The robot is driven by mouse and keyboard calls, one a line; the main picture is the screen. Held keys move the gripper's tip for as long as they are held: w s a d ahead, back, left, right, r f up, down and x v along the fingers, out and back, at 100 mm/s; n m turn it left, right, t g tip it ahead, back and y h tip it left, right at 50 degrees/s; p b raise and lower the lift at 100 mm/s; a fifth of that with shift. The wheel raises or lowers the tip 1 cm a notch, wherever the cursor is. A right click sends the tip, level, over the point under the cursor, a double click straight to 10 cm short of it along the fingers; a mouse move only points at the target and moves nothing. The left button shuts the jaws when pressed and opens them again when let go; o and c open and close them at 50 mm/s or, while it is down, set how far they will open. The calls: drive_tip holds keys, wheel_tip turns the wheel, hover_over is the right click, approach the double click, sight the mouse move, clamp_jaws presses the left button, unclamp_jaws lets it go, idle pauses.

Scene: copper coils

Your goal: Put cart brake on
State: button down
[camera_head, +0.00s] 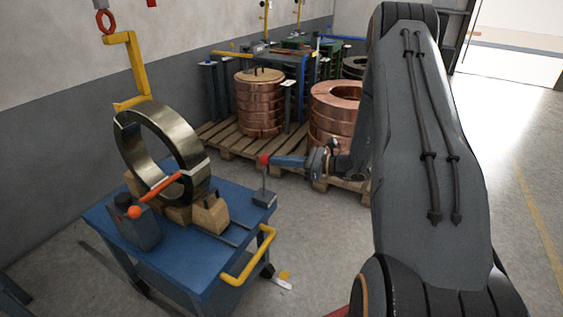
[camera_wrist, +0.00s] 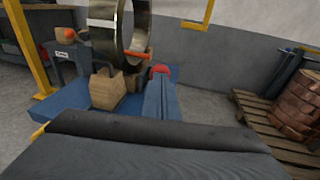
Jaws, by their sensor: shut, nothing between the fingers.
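The blue cart (camera_head: 180,262) stands at the left and carries a metal ring coil on wooden blocks. An upright lever with a red ball knob (camera_head: 264,159) rises from a small grey base (camera_head: 264,199) at the cart's right corner. I cannot tell if this lever is the brake. My gripper (camera_head: 275,161) is shut and empty, its blue fingers pointing left at the knob. In the wrist view the red knob (camera_wrist: 160,69) shows just beyond my fingertips (camera_wrist: 160,78). Whether they touch is unclear. A yellow and white piece (camera_head: 285,279) lies low by a cart wheel.
The ring coil (camera_head: 158,150) stands upright on the cart. A dark box with an orange-ended lever (camera_head: 157,194) is beside it. A yellow push handle (camera_head: 250,258) juts from the cart's front. Copper coils (camera_head: 334,112) stand on pallets behind. Floor between is clear.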

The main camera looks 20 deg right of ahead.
drive_tip(key=shift+w+a+r, duration=0.35)
drive_tip(key=shift+w+a, duration=0.15)
drive_tip(key=shift+w, duration=0.1)
drive_tip(key=r+v, duration=0.1)
drive_tip(key=v, duration=1.3)
drive_tip(key=s+a+r+n+g+h+p, duration=0.1)
drive_tip(key=s+a+r+n+g, duration=0.1)
drive_tip(key=s+a+n+g, duration=0.55)
drive_tip(key=s+a+r+n+g+h+p, duration=0.1)
drive_tip(key=s+a+r+n+g, duration=0.2)
drive_tip(key=a, duration=0.7)
drive_tip(key=s+a+r+n+h+p, duration=0.1)
drive_tip(key=s+r+n+h, duration=0.1)
drive_tip(key=s+n+h, duration=0.3)
drive_tip(key=s+a+r+n+h+p, duration=0.1)
drive_tip(key=s+a+r+n+h, duration=0.1)
drive_tip(key=s+n+h, duration=0.3)
drive_tip(key=s+n, duration=0.4)
drive_tip(key=n, duration=0.1)
drive_tip(key=shift+h+p, duration=0.35)
drive_tip(key=shift+h, duration=0.05)
